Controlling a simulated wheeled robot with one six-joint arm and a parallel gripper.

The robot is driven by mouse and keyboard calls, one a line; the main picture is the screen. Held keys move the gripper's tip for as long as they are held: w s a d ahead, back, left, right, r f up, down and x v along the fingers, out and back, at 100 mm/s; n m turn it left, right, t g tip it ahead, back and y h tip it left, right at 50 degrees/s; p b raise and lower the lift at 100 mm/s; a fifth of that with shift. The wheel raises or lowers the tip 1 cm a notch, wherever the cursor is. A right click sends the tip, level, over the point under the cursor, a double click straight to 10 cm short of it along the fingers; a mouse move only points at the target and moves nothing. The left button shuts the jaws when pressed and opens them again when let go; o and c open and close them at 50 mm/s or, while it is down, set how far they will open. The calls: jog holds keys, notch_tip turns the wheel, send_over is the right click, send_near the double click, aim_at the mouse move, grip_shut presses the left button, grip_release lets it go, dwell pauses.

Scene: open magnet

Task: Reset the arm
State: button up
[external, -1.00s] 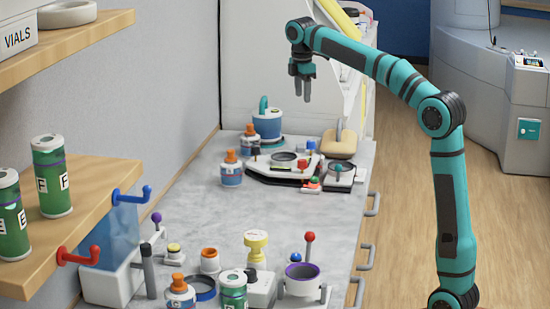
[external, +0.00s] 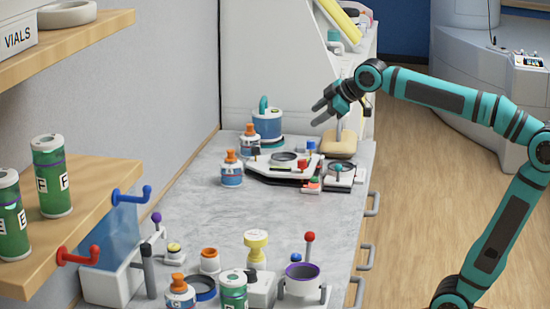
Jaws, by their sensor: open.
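My gripper (external: 319,114) is at the end of the teal arm, raised above the far right part of the grey counter. Its dark fingers are open and point left, with nothing between them. It is in front of the tan-based stand (external: 338,145) in the picture and hides part of its post. The arm bends down to the right, with its lower links over the floor beside the counter.
The counter (external: 240,216) has a clear middle. A blue-and-white pot (external: 267,125), orange-capped bottles (external: 232,170) and a white device (external: 283,167) stand at the back. Several small containers and a red-knobbed lever (external: 309,240) stand at the front. Shelves with green cylinders (external: 51,177) are left.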

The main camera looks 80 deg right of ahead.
jog(key=s+a+f+m+t+y, duration=0.1)
jog(key=s+a+f+t, duration=0.2)
jog(key=s+a, duration=0.3)
jog(key=s+a+f+m+t+y, duration=0.1)
jog(key=s+a+f+m+t, duration=0.1)
jog(key=s+a+t, duration=0.3)
jog(key=s+a, duration=0.1)
jog(key=s, duration=0.3)
jog(key=shift+s+f+y, duration=0.25)
jog(key=shift+f+y, duration=0.15)
jog(key=shift+a, duration=0.1)
dwell(1.9)
